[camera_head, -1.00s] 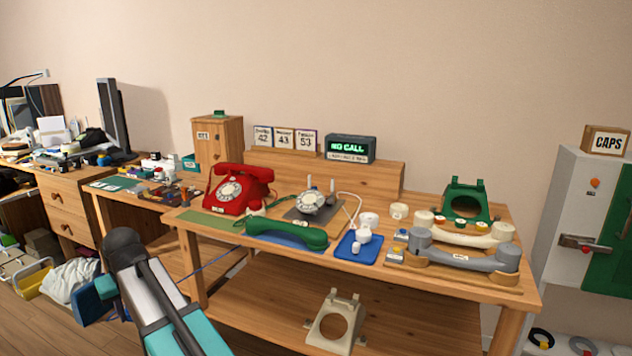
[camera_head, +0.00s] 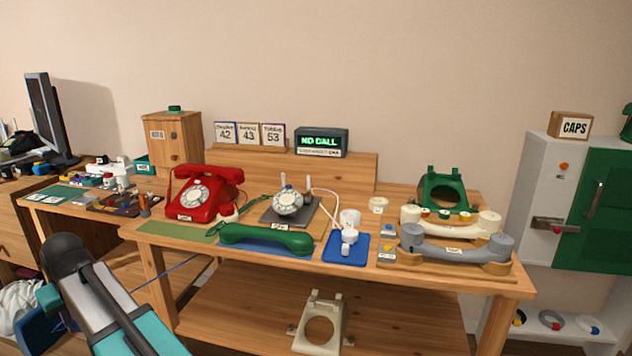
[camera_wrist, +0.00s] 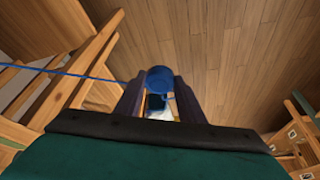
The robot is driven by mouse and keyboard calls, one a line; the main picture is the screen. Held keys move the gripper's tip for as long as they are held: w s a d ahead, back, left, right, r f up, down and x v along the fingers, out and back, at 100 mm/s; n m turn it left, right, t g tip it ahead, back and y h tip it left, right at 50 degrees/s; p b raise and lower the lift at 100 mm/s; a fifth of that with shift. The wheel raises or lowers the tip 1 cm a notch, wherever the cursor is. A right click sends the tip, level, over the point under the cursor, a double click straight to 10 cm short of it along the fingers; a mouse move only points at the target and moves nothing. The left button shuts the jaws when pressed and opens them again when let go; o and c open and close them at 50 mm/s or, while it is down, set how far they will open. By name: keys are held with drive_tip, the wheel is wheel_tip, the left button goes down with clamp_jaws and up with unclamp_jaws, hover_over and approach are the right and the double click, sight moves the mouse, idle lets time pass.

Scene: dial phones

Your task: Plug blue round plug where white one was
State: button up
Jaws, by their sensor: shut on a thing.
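In the wrist view my gripper (camera_wrist: 160,88) is shut on a blue round plug (camera_wrist: 160,76), which sits between the dark fingertips. A thin blue cord (camera_wrist: 70,74) runs left from near the plug, past wooden furniture. In the head view the blue cord (camera_head: 180,266) shows below the bench's left end. My arm is at the lower left there, and the gripper's fingers and the plug are not clearly visible. White round pieces (camera_head: 349,237) stand on a blue mat (camera_head: 334,254), with a white cord (camera_head: 320,190) looping behind them. I cannot make out a socket.
The bench (camera_head: 490,282) holds a red phone (camera_head: 204,194), a green handset (camera_head: 266,239) and a grey handset (camera_head: 456,250). A cream phone shell (camera_head: 318,322) is on the lower shelf. A white-and-green cabinet (camera_head: 545,199) stands right. Open floor shows in the wrist view.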

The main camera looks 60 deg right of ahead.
drive_tip(key=shift+a+r, duration=0.15)
drive_tip(key=shift+a, duration=0.1)
